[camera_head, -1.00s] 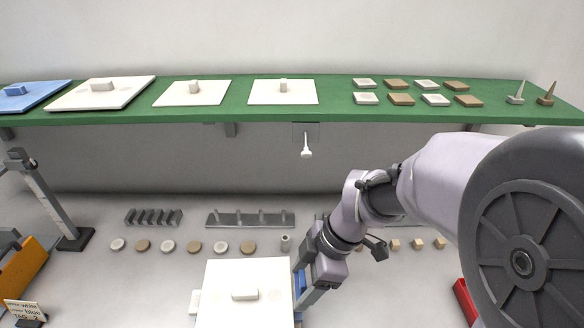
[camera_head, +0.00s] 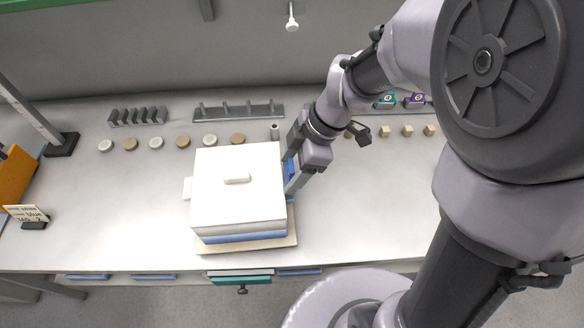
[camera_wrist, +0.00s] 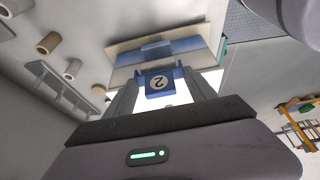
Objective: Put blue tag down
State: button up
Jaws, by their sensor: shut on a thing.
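A blue tag with a round "2" mark (camera_wrist: 160,82) is between the two fingers of my gripper (camera_wrist: 162,92) in the wrist view. My gripper is shut on it. In the head view my gripper (camera_head: 294,175) is at the right side of a square stack with a white lid (camera_head: 238,205), and only a blue sliver of the tag (camera_head: 289,168) shows. The stack has a blue layer (camera_head: 245,238) under the white one and rests on a tan board (camera_head: 270,245). I cannot tell whether the tag touches the stack.
A grey slotted rack (camera_head: 138,116) and a pegged rack (camera_head: 238,110) stand at the bench's back, with a row of round discs (camera_head: 182,142) before them. Small tan cubes (camera_head: 407,131) lie right. A sign (camera_head: 28,214) stands left. Bench right of the stack is clear.

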jog(key=o, duration=1.3)
jog(key=shift+s+d+f, duration=0.15)
jog(key=shift+s+f, duration=0.1)
jog(key=shift+f, duration=0.25)
jog(key=shift+r, duration=0.2)
jog(key=a+p+v, duration=0.1)
jog(key=p+v, duration=0.5)
jog(key=v, duration=0.6)
jog(key=s+d+r+m+t+h, duration=0.1)
jog(key=s+r+m+t, duration=0.1)
jog(key=m, duration=0.5)
jog(key=s+r+m+t, duration=0.2)
jog(key=s+m, duration=0.3)
jog(key=m, duration=0.3)
jog(key=s+d+r+m+t+h, duration=0.1)
jog(key=s+r+m, duration=0.3)
jog(key=m, duration=0.3)
jog(key=shift+d+r+m+t+h, duration=0.3)
jog(key=shift+d+r+t, duration=0.05)
jog(key=shift+r+t, duration=0.05)
